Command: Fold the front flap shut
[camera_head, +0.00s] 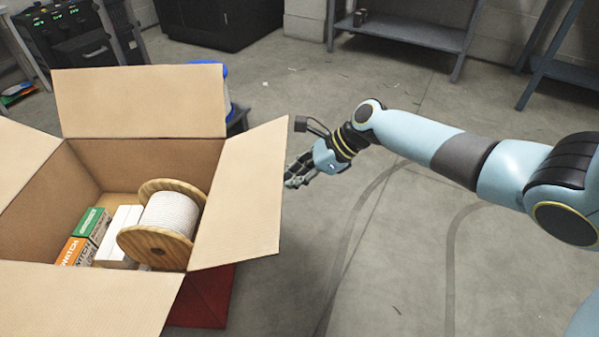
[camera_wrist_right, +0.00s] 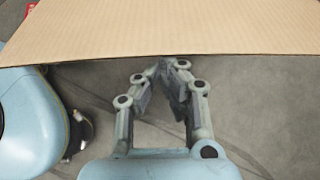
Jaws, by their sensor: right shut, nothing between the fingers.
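A large open cardboard box (camera_head: 150,154) stands at the left of the head view, with its flaps spread outward. The front flap (camera_head: 85,298) is the near one and leans out toward me. The right flap (camera_head: 240,200) is also open, and the back flap (camera_head: 140,100) stands up. My right gripper (camera_head: 293,180) is shut and empty, just right of the right flap's outer edge. In the right wrist view my fingers (camera_wrist_right: 168,66) come together close to the edge of a cardboard flap (camera_wrist_right: 170,28); I cannot tell whether they touch it. My left gripper is not in view.
The box holds a wooden cable spool (camera_head: 168,220), a white box (camera_head: 120,236) and small green and orange cartons (camera_head: 86,230). A red surface (camera_head: 205,297) shows below the box. A grey shelf (camera_head: 410,33) stands at the back. The floor right of the box is clear.

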